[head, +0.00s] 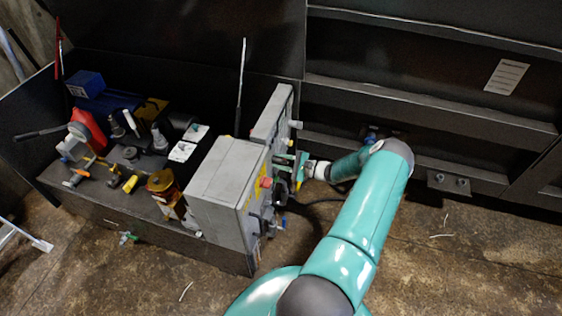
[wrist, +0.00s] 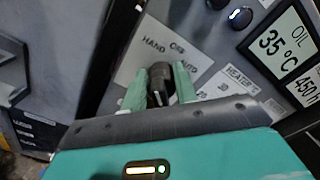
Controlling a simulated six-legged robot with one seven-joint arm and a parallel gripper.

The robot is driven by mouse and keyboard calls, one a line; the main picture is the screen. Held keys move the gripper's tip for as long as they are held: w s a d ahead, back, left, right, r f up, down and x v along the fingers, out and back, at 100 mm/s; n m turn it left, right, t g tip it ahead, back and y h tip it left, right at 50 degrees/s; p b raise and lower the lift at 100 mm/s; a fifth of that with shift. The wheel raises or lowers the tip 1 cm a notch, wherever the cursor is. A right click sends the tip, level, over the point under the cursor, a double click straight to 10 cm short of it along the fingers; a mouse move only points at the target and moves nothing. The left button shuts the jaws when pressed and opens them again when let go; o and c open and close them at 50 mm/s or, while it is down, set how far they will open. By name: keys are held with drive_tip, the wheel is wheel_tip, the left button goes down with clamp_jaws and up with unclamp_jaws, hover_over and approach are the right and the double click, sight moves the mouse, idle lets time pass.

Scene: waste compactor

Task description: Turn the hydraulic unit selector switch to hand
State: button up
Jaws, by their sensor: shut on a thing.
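The hydraulic unit selector switch (wrist: 161,84) is a dark knob on a light label plate (wrist: 150,48), with the words HAND, OFF and AUTO around it. In the wrist view my gripper (wrist: 159,90) has one teal finger on each side of the knob and is shut on it. A pale line shows on the knob, but I cannot tell for certain which word it points to. In the head view my gripper (head: 300,168) is at the face of the rear grey control box (head: 271,113); the switch is hidden there.
In the head view a nearer grey box (head: 222,180) with a red button (head: 265,182) stands close to my gripper.

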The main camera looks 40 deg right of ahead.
idle(0.3)
drive_tip(key=o, duration=0.6)
drive_tip(key=shift+s, duration=0.1)
drive_tip(key=v, duration=1.3)
drive_tip(key=shift+s+d, duration=0.25)
